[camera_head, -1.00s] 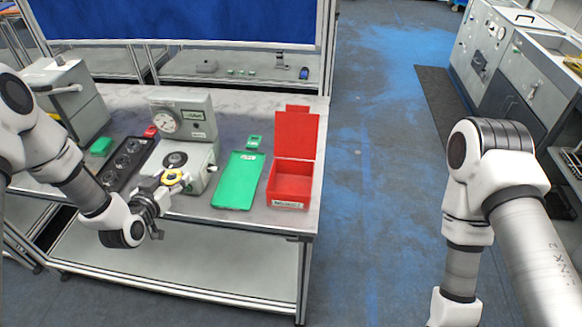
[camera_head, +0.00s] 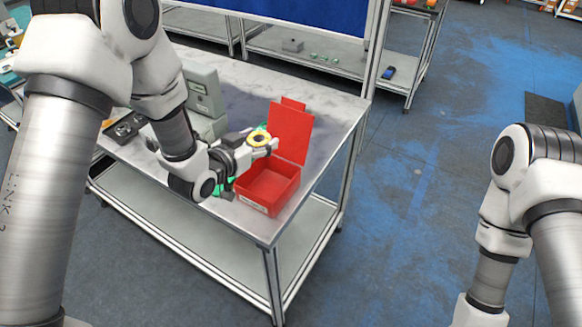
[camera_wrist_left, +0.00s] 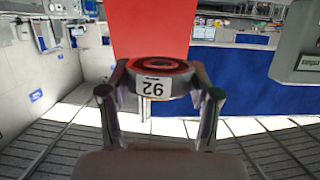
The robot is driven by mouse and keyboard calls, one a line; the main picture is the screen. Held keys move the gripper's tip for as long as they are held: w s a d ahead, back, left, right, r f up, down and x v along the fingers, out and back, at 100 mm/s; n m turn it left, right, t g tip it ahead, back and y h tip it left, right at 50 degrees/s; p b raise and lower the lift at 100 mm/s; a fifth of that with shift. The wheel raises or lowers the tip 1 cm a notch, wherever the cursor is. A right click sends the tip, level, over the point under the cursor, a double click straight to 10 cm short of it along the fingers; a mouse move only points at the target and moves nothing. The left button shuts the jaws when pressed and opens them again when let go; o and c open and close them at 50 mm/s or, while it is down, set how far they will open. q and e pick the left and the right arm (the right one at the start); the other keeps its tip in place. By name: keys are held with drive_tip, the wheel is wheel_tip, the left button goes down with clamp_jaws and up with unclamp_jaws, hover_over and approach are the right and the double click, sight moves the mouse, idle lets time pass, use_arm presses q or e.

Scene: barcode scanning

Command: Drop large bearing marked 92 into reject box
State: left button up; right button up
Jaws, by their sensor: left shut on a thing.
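The large bearing (camera_wrist_left: 157,85) is held between the fingertips of my left gripper (camera_wrist_left: 157,100) in the left wrist view. Its white label reads 92, upside down in that view. My right gripper is out of view; only part of my right arm shows.
A grey gauge stand (camera_head: 203,100) and a black tray (camera_head: 122,132) stand on the table to the left. A green item is mostly hidden behind my left gripper. The table's right edge (camera_head: 330,165) is close to the box, with open floor beyond.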

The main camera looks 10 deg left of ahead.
use_arm(q)
drive_tip(key=shift+w+d+r, duration=0.1)
drive_tip(key=shift+d+r, duration=0.1)
drive_tip(key=shift+r, duration=0.05)
drive_tip(key=shift+a+f+h+b, duration=0.15)
drive_tip(key=shift+a+h+b, duration=0.15)
drive_tip(key=shift+a+b, duration=0.1)
wheel_tip(320, 180, down, 5)
drive_tip(key=b, duration=0.3)
drive_tip(key=shift+w+a+f, duration=0.1)
drive_tip(key=shift+f, duration=0.1)
drive_tip(key=o, duration=1.5)
drive_tip(key=shift+c, duration=0.2)
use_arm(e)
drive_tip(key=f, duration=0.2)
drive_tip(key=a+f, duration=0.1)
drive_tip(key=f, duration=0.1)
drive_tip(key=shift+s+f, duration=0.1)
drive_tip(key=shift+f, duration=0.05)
use_arm(q)
drive_tip(key=v, duration=0.7)
drive_tip(key=shift+s, duration=0.25)
